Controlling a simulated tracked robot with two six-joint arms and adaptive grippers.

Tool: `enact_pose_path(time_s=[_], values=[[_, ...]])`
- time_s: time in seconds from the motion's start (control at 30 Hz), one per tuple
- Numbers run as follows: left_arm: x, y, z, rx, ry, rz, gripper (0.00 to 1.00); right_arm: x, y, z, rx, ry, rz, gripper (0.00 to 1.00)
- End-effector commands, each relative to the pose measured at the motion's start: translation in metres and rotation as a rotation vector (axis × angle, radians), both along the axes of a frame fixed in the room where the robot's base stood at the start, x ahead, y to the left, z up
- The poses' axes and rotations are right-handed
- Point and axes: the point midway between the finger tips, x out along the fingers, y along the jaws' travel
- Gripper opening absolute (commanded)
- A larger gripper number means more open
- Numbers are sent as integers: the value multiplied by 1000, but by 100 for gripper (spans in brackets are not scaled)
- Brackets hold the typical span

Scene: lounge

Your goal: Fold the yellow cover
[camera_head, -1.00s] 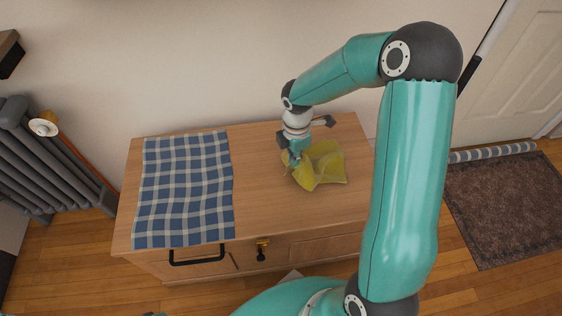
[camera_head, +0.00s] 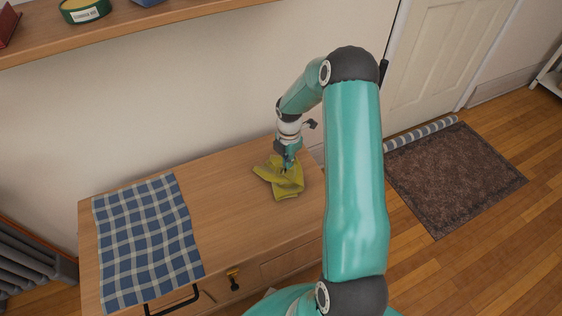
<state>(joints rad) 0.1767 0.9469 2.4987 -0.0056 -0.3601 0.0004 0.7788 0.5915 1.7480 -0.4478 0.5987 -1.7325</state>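The yellow cover (camera_head: 280,183) lies crumpled, with raised creases, on the right part of the wooden cabinet top (camera_head: 222,208). My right gripper (camera_head: 286,167) points down at the cover's upper part, touching it or just over it. The fingertips are small and partly hidden against the cloth, so I cannot tell whether they are closed on it. My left gripper is out of the picture.
A blue checked cloth (camera_head: 145,240) covers the cabinet's left end. A shelf (camera_head: 135,22) with a green tin (camera_head: 86,10) hangs on the wall above. The wood between the two cloths is clear. A brown rug (camera_head: 455,175) lies on the floor at right.

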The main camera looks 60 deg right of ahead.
Motion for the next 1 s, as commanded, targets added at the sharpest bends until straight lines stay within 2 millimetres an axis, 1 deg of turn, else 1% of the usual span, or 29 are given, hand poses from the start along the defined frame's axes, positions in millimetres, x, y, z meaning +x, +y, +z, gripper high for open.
enact_pose_path(time_s=[0.27, 1.0], values=[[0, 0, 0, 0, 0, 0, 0, 0, -2, -1, 0, 0, 0, 0], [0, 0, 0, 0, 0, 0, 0, 0, -2, -1, 0, 0, -1, 82]])
